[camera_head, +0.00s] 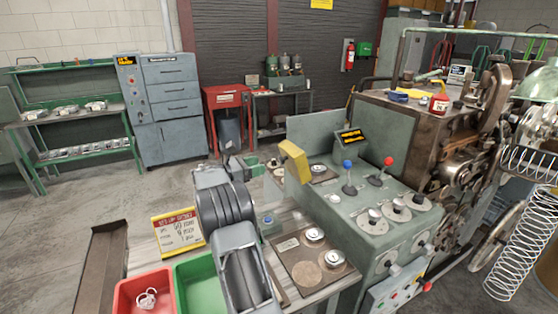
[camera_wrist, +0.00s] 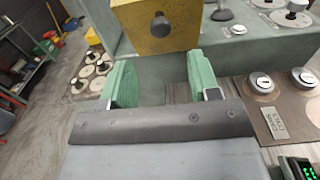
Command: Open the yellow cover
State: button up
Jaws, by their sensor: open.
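The yellow cover (camera_head: 294,161) is a box-like piece on the left side of the grey-green control console (camera_head: 375,215). In the wrist view the yellow cover (camera_wrist: 130,30) fills the top middle, with a dark round knob (camera_wrist: 160,24) on its near face. The cover looks closed, but what lies beneath it is hidden. My gripper (camera_wrist: 162,80) has two green fingers spread apart with nothing between them. The cover and knob lie just ahead of the fingertips, apart from them. In the head view my gripper (camera_head: 256,166) is left of the cover, partly hidden by my arm.
The console carries a blue-topped lever (camera_head: 348,173), a red-topped lever (camera_head: 387,168) and several knobs. A plate with round buttons (camera_head: 310,260) lies in front. Red (camera_head: 142,292) and green (camera_head: 200,285) bins stand at the lower left. Open floor lies at left.

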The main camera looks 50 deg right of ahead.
aim_at(291, 164)
jog(key=p+x, duration=0.1)
jog(key=x, duration=0.8)
grip_shut()
dwell(0.4)
